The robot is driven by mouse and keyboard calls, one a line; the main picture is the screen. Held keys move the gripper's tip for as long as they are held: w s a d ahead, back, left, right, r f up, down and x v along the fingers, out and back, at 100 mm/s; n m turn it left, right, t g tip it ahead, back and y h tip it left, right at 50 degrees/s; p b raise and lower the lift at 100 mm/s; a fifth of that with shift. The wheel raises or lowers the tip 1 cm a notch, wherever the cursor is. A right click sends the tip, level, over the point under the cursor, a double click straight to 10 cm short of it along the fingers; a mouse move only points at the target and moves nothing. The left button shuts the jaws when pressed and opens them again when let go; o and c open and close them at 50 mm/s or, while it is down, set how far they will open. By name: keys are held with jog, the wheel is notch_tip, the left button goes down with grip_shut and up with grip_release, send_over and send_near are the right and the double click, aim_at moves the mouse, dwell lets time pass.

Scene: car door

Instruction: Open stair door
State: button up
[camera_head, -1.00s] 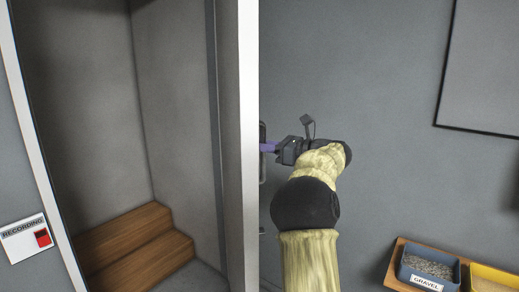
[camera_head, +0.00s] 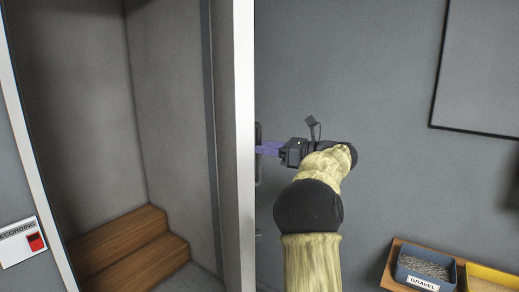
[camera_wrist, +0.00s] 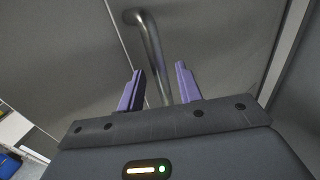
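The stair doorway stands open at the left of the head view, with wooden steps (camera_head: 130,245) inside. A pale vertical edge (camera_head: 245,130) borders it on the right. Just right of that edge is a dark upright handle (camera_head: 258,175), partly hidden. My gripper (camera_head: 262,150) reaches left to the handle with its purple fingers. In the wrist view, the handle shows as a bent metal bar (camera_wrist: 150,40) running down toward the gap between the fingers. My gripper (camera_wrist: 158,80) is open, with a finger on each side of the bar's lower part. Contact cannot be told.
A white recording panel with a red switch (camera_head: 36,242) is on the wall at the left. A wooden shelf with a gravel bin (camera_head: 424,270) and a yellow bin (camera_head: 490,278) is at lower right. A grey board (camera_head: 485,70) hangs at upper right.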

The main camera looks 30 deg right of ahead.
jog(key=b+v, duration=0.2)
jog(key=v, duration=1.2)
jog(key=shift+s+d, duration=0.25)
jog(key=shift+s, duration=0.05)
jog(key=shift+w, duration=0.1)
